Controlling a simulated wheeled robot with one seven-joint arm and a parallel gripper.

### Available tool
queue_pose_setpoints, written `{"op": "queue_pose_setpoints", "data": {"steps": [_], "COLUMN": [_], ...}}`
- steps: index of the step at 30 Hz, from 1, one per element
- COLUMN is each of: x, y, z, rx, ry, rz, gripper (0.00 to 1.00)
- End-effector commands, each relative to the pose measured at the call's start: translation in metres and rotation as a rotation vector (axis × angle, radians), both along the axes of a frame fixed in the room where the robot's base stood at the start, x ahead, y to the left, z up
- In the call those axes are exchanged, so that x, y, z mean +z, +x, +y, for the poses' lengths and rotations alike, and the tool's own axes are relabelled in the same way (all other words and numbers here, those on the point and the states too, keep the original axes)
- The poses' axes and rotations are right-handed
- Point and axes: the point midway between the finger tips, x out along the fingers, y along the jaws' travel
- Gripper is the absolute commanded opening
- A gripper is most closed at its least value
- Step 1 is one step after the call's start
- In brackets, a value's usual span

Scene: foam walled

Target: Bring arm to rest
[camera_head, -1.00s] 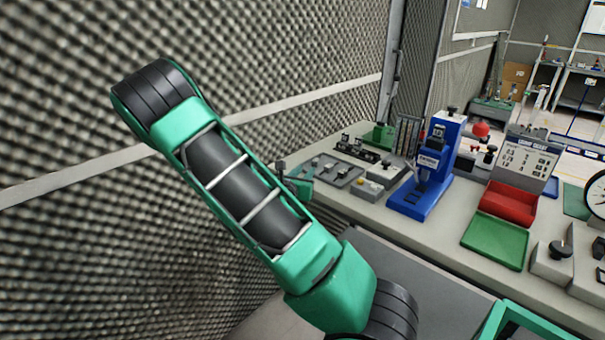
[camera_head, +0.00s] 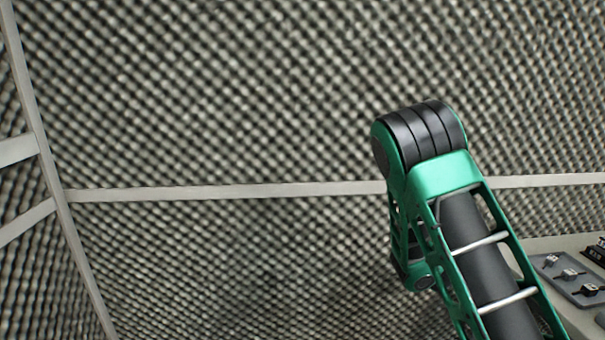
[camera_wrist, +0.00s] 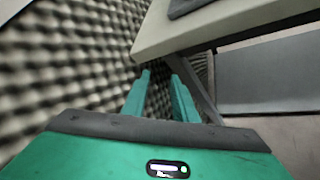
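My gripper (camera_wrist: 161,90) shows in the wrist view, with two teal fingers apart and empty air between them. Its fingers point toward the foam wall (camera_wrist: 70,60), beside and below the workbench edge. In the head view my green and black arm is bent up at the right, in front of the wall. The gripper itself cannot be made out in the head view.
The workbench (camera_head: 560,245) is at the lower right of the head view, with a grey tray (camera_head: 562,290) of small parts. Its top edge (camera_wrist: 220,25) and a dark slanted support (camera_wrist: 203,92) are close to the fingers in the wrist view. Pale rails cross the foam wall.

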Motion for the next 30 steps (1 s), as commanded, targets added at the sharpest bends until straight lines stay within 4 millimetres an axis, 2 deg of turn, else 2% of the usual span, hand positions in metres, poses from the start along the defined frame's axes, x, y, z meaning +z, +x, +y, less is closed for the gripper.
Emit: {"op": "queue_pose_setpoints", "data": {"steps": [7,14,20,30], "x": [0.010,0.021,0.035,0.072], "y": [-0.059,-0.129,-0.186,-0.273], "z": [-0.025,-0.028,-0.012,0.044], "rx": [-0.288,-0.613,-0.878,-1.272], "ry": [0.263,0.540,0.755,1.048], "rz": [-0.134,-0.270,-0.367,-0.475], "gripper": [0.26,0.26,0.26,0.26]}}
